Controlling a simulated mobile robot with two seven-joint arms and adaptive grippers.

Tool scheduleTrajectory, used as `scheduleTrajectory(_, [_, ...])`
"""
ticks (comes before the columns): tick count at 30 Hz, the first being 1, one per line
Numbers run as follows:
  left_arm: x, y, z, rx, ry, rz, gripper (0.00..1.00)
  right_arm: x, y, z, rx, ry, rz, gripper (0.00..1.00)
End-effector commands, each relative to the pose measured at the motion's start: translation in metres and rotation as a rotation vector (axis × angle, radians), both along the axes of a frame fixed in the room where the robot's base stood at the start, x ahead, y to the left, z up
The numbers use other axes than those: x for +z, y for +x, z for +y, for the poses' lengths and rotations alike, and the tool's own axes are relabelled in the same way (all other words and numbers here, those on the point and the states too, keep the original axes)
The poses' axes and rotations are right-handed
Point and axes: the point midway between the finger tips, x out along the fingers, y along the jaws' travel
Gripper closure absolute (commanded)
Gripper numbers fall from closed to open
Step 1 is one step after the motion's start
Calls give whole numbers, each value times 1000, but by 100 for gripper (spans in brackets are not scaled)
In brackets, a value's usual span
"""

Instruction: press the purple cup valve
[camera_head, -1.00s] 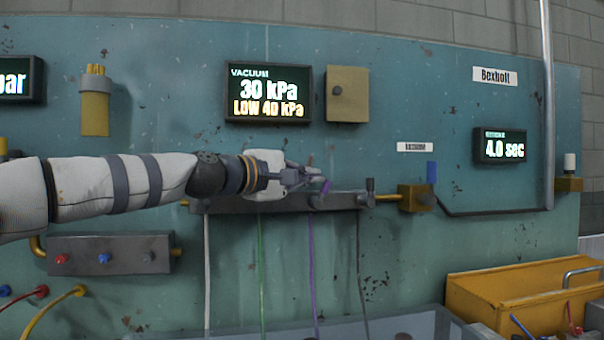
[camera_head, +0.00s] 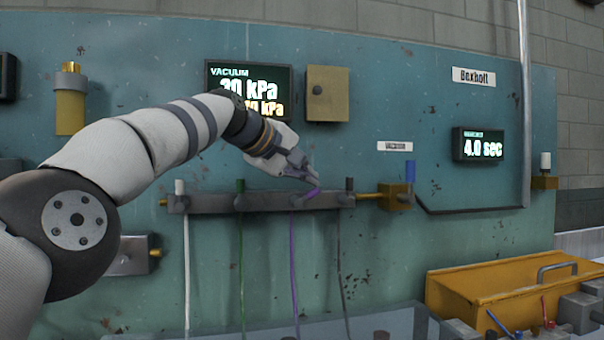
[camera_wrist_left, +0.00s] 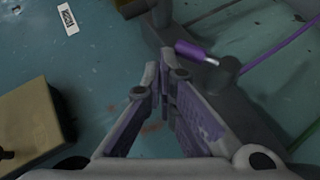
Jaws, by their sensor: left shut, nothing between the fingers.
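The purple cup valve (camera_head: 313,192) is a small purple lever on the dark manifold bar (camera_head: 265,202), tilted toward the right. In the left wrist view the purple lever (camera_wrist_left: 190,49) has a pale metal tip and lies just beyond the fingertips. My left gripper (camera_head: 311,178) comes down from the upper left, with its fingertips just above the lever. In the left wrist view its fingers (camera_wrist_left: 160,78) are shut with nothing held, and a small gap to the lever shows. Whether they touch is unclear in the head view. My right gripper is out of view.
White (camera_head: 180,187), green (camera_head: 240,186) and dark (camera_head: 349,185) valves stand upright on the same bar. A yellow toolbox (camera_head: 500,285) stands at lower right. Thin tubes hang below the bar.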

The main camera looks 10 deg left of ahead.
Motion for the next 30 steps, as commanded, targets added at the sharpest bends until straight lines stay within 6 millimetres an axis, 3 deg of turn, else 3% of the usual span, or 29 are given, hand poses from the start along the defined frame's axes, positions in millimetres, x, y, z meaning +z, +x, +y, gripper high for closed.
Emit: scheduleTrajectory(30, [-6, 4, -8, 2, -2, -2, 100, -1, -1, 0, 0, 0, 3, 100])
